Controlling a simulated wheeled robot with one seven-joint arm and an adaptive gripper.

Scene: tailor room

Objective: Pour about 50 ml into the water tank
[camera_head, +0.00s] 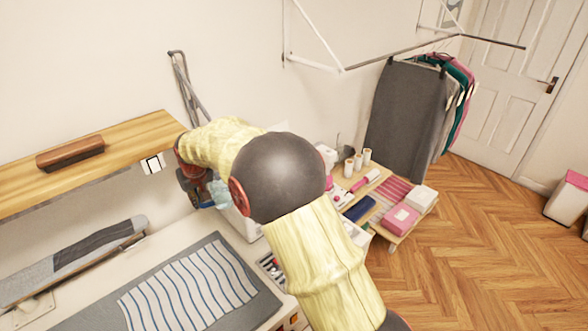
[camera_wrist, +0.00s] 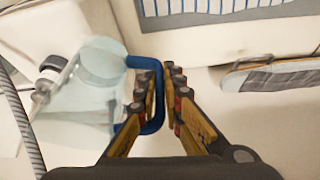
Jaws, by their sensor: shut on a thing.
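My gripper (camera_wrist: 160,100) is shut on the blue handle (camera_wrist: 144,62) of a clear jug (camera_wrist: 95,65) in the wrist view. The jug body lies left of my fingers, and I cannot make out its water level or exact tilt. In the head view, my gripper (camera_head: 192,186) is beyond my arm, with the pale jug (camera_head: 217,194) beside it. A white appliance (camera_head: 240,223) stands just below the jug in the head view, partly hidden by my arm. Its white body shows at the upper left in the wrist view (camera_wrist: 45,25). The water tank's opening cannot be made out.
A grey ribbed hose (camera_wrist: 18,115) runs along the left of the wrist view. A striped cloth (camera_head: 190,285) lies on the table. A wooden shelf (camera_head: 130,140) is on the wall at left. A low trolley (camera_head: 395,236) with sewing supplies stands beyond my arm.

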